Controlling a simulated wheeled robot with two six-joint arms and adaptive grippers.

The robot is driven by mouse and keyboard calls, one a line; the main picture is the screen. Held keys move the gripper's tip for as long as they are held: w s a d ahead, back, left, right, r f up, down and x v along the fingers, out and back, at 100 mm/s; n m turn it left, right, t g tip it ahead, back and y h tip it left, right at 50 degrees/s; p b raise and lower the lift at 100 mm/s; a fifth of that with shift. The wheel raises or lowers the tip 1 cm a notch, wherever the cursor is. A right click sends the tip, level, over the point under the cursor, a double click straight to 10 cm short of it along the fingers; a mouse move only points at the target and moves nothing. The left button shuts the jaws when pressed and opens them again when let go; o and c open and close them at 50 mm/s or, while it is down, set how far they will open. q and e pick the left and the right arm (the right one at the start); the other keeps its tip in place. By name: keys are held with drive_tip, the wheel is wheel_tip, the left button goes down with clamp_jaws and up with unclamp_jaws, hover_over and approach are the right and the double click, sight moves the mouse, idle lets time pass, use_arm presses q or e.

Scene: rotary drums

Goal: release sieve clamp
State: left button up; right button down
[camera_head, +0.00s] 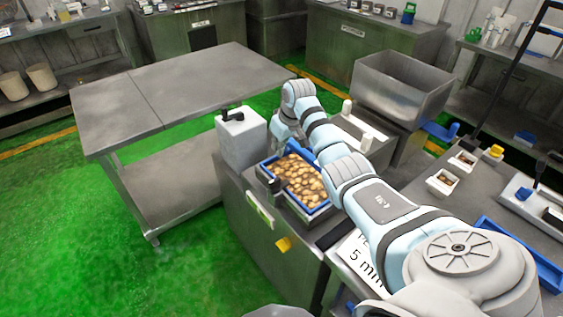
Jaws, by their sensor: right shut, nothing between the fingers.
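A sieve with a blue frame (325,205) sits on the steel machine and holds brown, potato-like pieces (297,178). A small dark upright part (276,187) stands at its left front edge; it may be the clamp, but I cannot tell whether it is fastened. My right arm reaches in from the lower right across the machine. My right gripper (281,143) is shut and empty, pointing down at the back edge of the sieve, partly hidden by my own arm. I cannot tell whether it touches anything. My left gripper is not in view.
A white box with a black handle (241,137) stands left of the sieve. A steel hopper (400,85) is behind right. A steel table (190,85) is at left. Small trays (442,182) and a blue-edged tray (520,252) lie on the right bench. The green floor is clear at left.

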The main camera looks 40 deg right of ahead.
sight(279, 182)
use_arm(q)
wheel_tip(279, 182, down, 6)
drive_tip(key=b, duration=0.6)
use_arm(e)
drive_tip(key=x, duration=0.9)
drive_tip(key=shift+f, duration=0.4)
drive_tip(key=s+p, duration=0.2)
drive_tip(key=p, duration=0.1)
drive_tip(key=s+p, duration=0.1)
drive_tip(key=shift+s+d+r, duration=0.1)
drive_tip(key=shift+r, duration=0.2)
drive_tip(key=shift+s+p, duration=0.3)
drive_tip(key=shift+s, duration=0.15)
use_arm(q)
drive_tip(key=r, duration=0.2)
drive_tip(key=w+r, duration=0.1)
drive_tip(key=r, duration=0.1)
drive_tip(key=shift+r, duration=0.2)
use_arm(e)
drive_tip(key=shift+w+f, duration=0.1)
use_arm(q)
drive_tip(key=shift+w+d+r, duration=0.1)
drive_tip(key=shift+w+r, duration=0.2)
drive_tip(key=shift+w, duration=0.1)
use_arm(e)
drive_tip(key=shift+m, duration=0.4)
